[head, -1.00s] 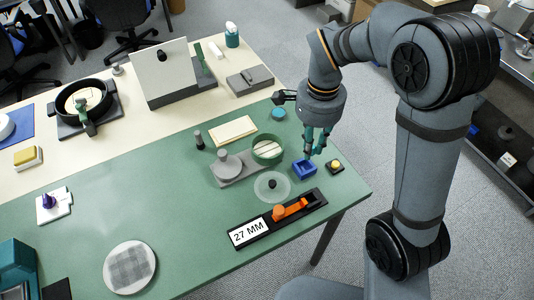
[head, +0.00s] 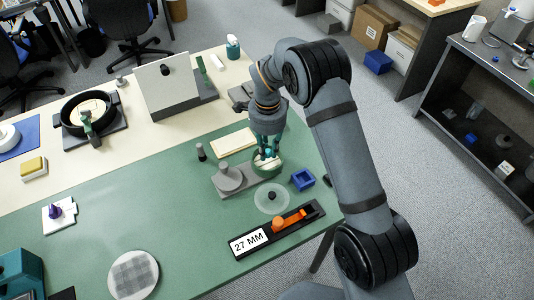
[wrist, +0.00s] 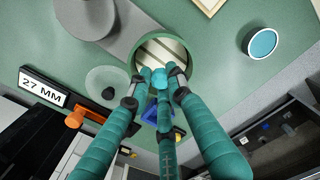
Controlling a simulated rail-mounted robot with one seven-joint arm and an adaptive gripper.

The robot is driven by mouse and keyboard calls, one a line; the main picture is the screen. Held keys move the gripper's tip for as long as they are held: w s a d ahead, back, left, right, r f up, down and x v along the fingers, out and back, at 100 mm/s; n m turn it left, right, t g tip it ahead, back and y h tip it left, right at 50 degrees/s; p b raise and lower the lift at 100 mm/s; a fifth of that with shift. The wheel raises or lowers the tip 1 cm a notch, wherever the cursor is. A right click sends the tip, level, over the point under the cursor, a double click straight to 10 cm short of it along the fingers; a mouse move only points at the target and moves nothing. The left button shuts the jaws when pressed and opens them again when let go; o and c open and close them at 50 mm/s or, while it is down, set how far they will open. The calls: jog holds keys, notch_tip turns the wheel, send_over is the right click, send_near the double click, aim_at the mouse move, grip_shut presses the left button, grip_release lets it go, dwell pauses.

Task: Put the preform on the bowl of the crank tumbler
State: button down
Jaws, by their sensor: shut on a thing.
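The preform (wrist: 159,77), a small light teal-blue piece, is pinched between the fingertips of my gripper (wrist: 160,82) in the wrist view. The crank tumbler (head: 233,180) has a grey base, a round grey disc at the left and a green bowl (head: 281,160) with pale slats inside. My gripper (head: 267,155) points down at the bowl in the head view, with its fingertips over the opening. In the wrist view the bowl (wrist: 136,58) lies just beyond the fingertips. I cannot tell whether the preform touches the slats.
A blue open box (head: 303,179) stands right of the tumbler. A clear disc with a black knob (head: 271,196) and the 27 MM holder with an orange lever (head: 290,221) lie in front. A cream-topped tray (head: 233,142) is behind.

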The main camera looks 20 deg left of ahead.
aim_at(267, 164)
jog(key=shift+w+a+f, duration=0.1)
jog(key=shift+f, duration=0.05)
notch_tip(267, 164, down, 3)
jog(key=shift+f+p, duration=0.1)
jog(key=shift+p, duration=0.6)
jog(key=shift+f, duration=0.4)
jog(key=shift+f+b, duration=0.25)
jog(key=shift+b, duration=0.1)
jog(key=c, duration=1.9)
grip_release()
jog(key=shift+r, duration=0.1)
jog(key=shift+o, duration=0.2)
